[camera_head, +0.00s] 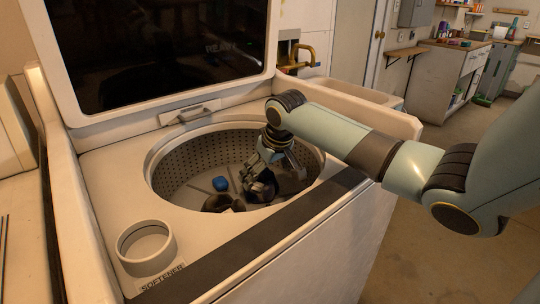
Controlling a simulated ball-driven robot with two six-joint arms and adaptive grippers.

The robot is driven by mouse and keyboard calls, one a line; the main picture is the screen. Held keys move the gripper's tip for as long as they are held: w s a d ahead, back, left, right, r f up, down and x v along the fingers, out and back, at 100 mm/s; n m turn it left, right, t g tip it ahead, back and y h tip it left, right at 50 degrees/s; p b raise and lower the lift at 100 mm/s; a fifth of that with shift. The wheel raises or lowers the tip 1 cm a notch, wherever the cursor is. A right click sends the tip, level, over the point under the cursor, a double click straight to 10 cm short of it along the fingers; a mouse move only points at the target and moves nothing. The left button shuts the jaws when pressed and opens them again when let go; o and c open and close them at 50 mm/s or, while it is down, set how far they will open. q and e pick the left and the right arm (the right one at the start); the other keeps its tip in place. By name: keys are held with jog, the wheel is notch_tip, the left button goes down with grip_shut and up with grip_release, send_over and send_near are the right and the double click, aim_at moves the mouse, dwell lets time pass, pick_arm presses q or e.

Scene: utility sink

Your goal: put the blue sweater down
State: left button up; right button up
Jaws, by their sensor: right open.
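A small bright blue bundle (220,184) lies inside the round drum (185,165) of an open top-loading washing machine. It is the only clearly blue thing in view; its size and shape do not show plainly that it is a sweater. My right gripper (273,176) reaches down into the drum, to the right of the blue bundle and apart from it. Its jaws are open. A dark rounded thing (263,187) is at its fingertips; I cannot tell whether they touch. My left gripper is not in view.
Another dark bundle (222,204) lies by the drum's front wall. The raised lid (160,50) stands behind the drum. A softener cup (146,247) sits at the front left corner. A sink (350,92) stands behind; the floor at right is clear.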

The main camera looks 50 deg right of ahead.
jog(key=p+v, duration=0.1)
jog(key=v, duration=0.6)
jog(key=shift+r, duration=0.2)
jog(key=shift+s+r, duration=0.1)
